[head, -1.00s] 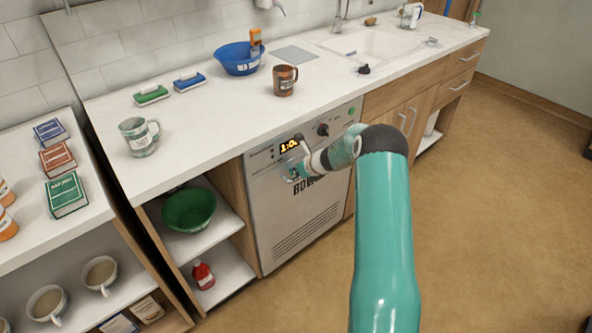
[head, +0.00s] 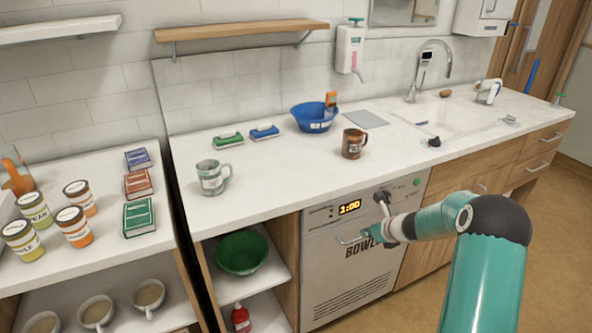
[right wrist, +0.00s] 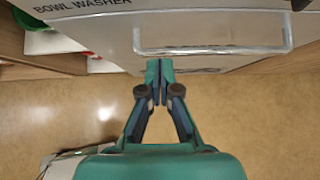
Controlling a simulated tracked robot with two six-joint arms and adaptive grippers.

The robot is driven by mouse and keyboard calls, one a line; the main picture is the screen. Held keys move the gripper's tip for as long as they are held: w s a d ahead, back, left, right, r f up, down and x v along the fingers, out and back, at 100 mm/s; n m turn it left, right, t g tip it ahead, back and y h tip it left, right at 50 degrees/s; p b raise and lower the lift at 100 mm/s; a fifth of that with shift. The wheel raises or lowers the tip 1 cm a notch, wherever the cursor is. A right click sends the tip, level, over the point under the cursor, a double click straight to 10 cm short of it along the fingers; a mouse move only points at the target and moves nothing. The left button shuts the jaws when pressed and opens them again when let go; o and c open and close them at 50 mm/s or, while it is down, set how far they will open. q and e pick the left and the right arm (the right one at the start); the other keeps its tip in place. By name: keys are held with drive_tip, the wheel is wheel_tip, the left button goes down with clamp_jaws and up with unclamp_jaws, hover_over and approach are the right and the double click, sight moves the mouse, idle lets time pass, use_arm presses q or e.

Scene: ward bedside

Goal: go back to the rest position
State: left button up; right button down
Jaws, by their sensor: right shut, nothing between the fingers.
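My right gripper (head: 376,233) is in front of the bowl washer (head: 345,278), just right of the washer's metal handle (head: 350,240). In the right wrist view its teal fingertips (right wrist: 159,66) are together with nothing between them. They point toward the washer front, below the handle (right wrist: 213,50) in the picture; I cannot tell whether they touch it. The washer door is shut and its display (head: 349,207) reads 1:00. My left gripper is not in view.
The white counter (head: 275,180) carries a grey mug (head: 212,178), a brown mug (head: 354,144), a blue bowl (head: 312,121) and a sink (head: 450,117). A shelf unit (head: 100,250) stands at left. Open floor (right wrist: 90,115) lies before the washer.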

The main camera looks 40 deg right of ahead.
drive_tip(key=w+a+f+n+g+y+p, duration=0.1)
drive_tip(key=w+a+f+n+y, duration=0.15)
drive_tip(key=a, duration=0.75)
drive_tip(key=w+a+f+n+y+p, duration=0.15)
drive_tip(key=w+a, duration=0.25)
drive_tip(key=a, duration=0.6)
drive_tip(key=s+a+f+n+g+y, duration=0.1)
drive_tip(key=s+a+f+n+g, duration=0.2)
drive_tip(key=a, duration=0.5)
drive_tip(key=s+a+f+n+g+y, duration=0.1)
drive_tip(key=s+a+f+n+g, duration=0.1)
drive_tip(key=s+a+f+n, duration=0.45)
drive_tip(key=s+a+n+g+p, duration=0.1)
drive_tip(key=s+a+n+g, duration=0.1)
drive_tip(key=s+a+n, duration=1.1)
drive_tip(key=s+n, duration=0.2)
drive_tip(key=n, duration=0.8)
drive_tip(key=shift+s+a+f+p, duration=0.15)
drive_tip(key=shift+a+f+p, duration=0.1)
drive_tip(key=shift+p, duration=0.1)
drive_tip(key=shift+d, duration=0.15)
